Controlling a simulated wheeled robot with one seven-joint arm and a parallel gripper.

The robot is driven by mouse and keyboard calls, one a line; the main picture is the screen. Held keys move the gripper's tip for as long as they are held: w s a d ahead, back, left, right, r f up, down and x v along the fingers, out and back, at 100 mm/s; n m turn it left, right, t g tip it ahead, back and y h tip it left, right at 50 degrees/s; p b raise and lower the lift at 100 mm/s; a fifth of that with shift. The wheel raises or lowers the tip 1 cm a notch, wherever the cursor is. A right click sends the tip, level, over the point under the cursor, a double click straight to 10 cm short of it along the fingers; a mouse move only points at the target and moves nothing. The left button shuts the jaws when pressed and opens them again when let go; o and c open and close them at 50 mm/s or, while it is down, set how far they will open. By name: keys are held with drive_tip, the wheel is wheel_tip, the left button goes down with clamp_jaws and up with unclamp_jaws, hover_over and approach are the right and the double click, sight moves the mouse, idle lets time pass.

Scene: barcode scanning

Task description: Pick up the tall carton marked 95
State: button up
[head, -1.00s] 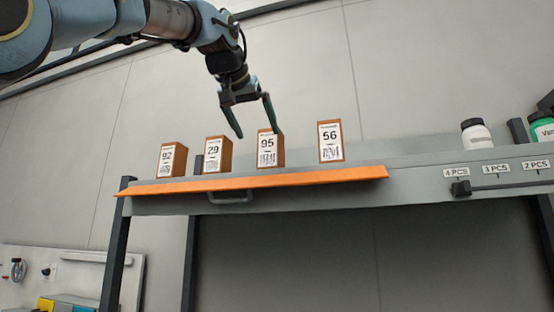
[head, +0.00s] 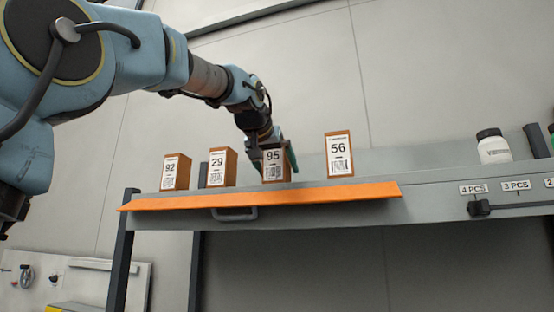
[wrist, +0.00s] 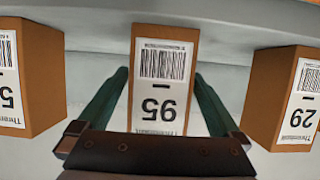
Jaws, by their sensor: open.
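The brown carton marked 95 (head: 273,166) stands upright on the shelf with its white label facing me. In the wrist view the carton (wrist: 163,85) shows upside down between my two green fingers. My gripper (head: 278,160) is lowered over this carton, one finger on each side. In the wrist view my gripper (wrist: 160,95) is open, with a gap between each finger and the carton's sides. The far ends of the fingers are partly hidden beside the carton.
Carton 29 (head: 222,167) and carton 92 (head: 175,172) stand to the left, carton 56 (head: 339,155) to the right. In the wrist view cartons 29 (wrist: 285,95) and 56 (wrist: 30,75) flank my fingers. An orange strip (head: 260,197) edges the shelf. A white bottle (head: 493,147) stands farther right.

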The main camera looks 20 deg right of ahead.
drive_tip(key=shift+w+d+f, duration=0.1)
drive_tip(key=shift+w+d, duration=0.05)
clamp_jaws()
idle(0.8)
